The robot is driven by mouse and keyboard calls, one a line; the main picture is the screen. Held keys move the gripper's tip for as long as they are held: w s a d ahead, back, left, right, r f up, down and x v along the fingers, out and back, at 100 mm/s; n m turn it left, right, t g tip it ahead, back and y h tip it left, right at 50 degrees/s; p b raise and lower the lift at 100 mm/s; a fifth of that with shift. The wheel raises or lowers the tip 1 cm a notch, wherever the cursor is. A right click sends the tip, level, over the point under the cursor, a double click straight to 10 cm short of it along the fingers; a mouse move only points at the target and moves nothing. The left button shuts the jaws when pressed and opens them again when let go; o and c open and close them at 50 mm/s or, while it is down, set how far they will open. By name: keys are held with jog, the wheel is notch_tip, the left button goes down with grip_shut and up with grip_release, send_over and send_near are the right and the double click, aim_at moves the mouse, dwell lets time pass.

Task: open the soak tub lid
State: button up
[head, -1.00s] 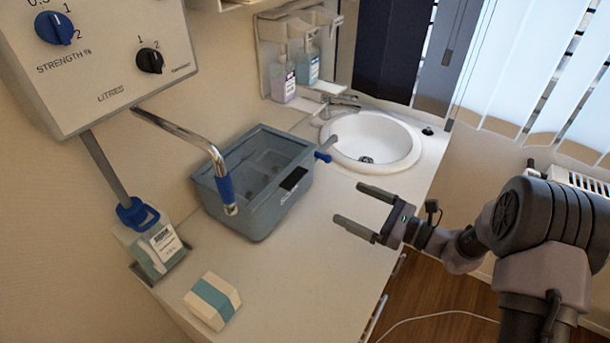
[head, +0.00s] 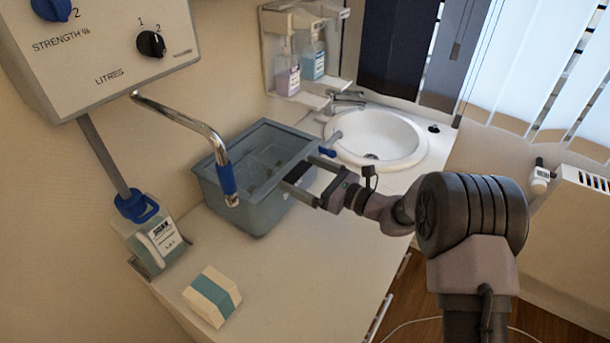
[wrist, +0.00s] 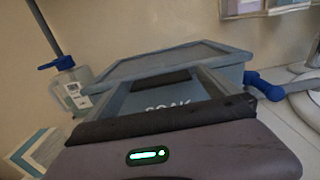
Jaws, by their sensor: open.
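The soak tub (head: 245,207) is a blue-grey box on the counter, its front marked SOAK in the wrist view (wrist: 205,92). Its see-through lid (head: 262,148) looks closed, lying flat on the rim. A dark tab (head: 297,171) sits at the lid's front edge; it also shows in the wrist view (wrist: 160,80). My gripper (head: 297,173) is open at the tub's front right, with one finger on each side of the tab as seen from the head. Whether the fingers touch the tab or lid cannot be told.
A chrome spout with a blue sleeve (head: 227,178) hangs over the tub's left side. A blue-ended lever (head: 328,152) is at its right, near the sink (head: 375,137). A labelled bottle (head: 160,243) and a small box (head: 212,296) stand to the left.

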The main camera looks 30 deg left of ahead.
jog(key=c, duration=2)
jog(key=r+h+p, duration=0.1)
jog(key=r+p, duration=0.2)
jog(key=p, duration=0.1)
jog(key=r+h+p, duration=0.1)
jog(key=r+p, duration=0.2)
jog(key=p, duration=0.1)
jog(key=a+r+h+p, duration=0.1)
jog(key=r+p, duration=0.2)
jog(key=p, duration=0.2)
jog(key=shift+r, duration=0.25)
jog(key=a+r+h+p, duration=0.3)
jog(key=a+r+p, duration=0.6)
jog(key=r+p, duration=0.3)
jog(key=shift+w+g, duration=0.3)
jog(key=shift+w, duration=0.15)
jog(key=a+r+p, duration=0.1)
jog(key=a, duration=0.1)
jog(key=a+r+p, duration=0.1)
jog(key=a+p, duration=0.1)
jog(key=a+r+p, duration=0.1)
jog(key=a, duration=0.2)
jog(key=shift+w+r+p, duration=0.3)
jog(key=shift+w+a+r+p, duration=0.15)
jog(key=shift+a+p, duration=0.25)
jog(key=shift+a, duration=0.4)
